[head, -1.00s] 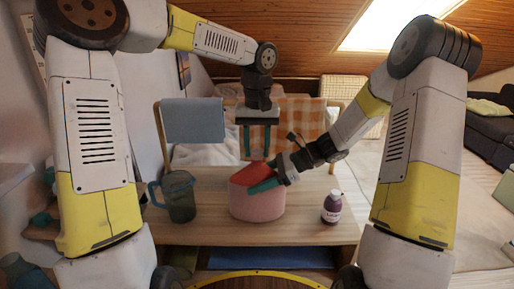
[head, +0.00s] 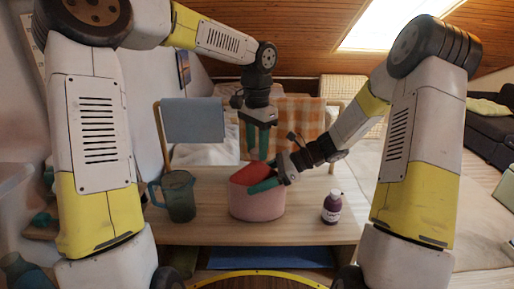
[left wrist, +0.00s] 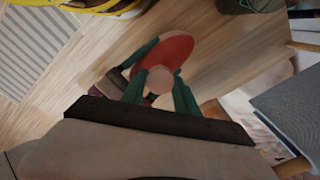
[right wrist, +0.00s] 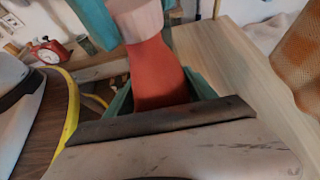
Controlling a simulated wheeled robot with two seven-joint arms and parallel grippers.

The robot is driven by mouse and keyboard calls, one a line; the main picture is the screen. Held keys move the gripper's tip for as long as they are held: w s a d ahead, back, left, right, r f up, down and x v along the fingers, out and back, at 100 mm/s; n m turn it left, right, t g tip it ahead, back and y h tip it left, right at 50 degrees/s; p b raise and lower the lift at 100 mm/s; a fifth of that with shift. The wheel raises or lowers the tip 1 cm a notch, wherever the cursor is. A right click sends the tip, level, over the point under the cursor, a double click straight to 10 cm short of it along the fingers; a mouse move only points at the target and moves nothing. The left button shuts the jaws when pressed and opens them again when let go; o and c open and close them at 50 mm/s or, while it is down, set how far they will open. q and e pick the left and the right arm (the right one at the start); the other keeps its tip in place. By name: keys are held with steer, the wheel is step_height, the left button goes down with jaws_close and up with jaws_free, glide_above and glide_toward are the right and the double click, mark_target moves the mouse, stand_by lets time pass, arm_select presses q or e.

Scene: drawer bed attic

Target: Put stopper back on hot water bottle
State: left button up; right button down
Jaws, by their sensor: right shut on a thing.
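The hot water bottle, a pink body with a red top (head: 257,207), stands on the wooden table. My right gripper (head: 262,183) is shut on its red part, coming in from the right; the red part (right wrist: 160,75) fills the space between its fingers in the right wrist view. My left gripper (head: 259,150) hangs fingers-down just above the bottle, apart from its red top. In the left wrist view a small pale pink disc, seemingly the stopper (left wrist: 160,80), shows between the left fingers, above the red top (left wrist: 175,48). Whether those fingers squeeze it is unclear.
A blue-grey jug (head: 178,198) stands left of the bottle and a small purple bottle (head: 332,208) stands to the right. The table's front (head: 235,232) is clear.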

arm_select(q)
steer(key=o, duration=0.4)
step_height(320, 180, up, 12)
stand_by(0.5)
arm_select(e)
steer(key=shift+c, duration=1.2)
jaws_free()
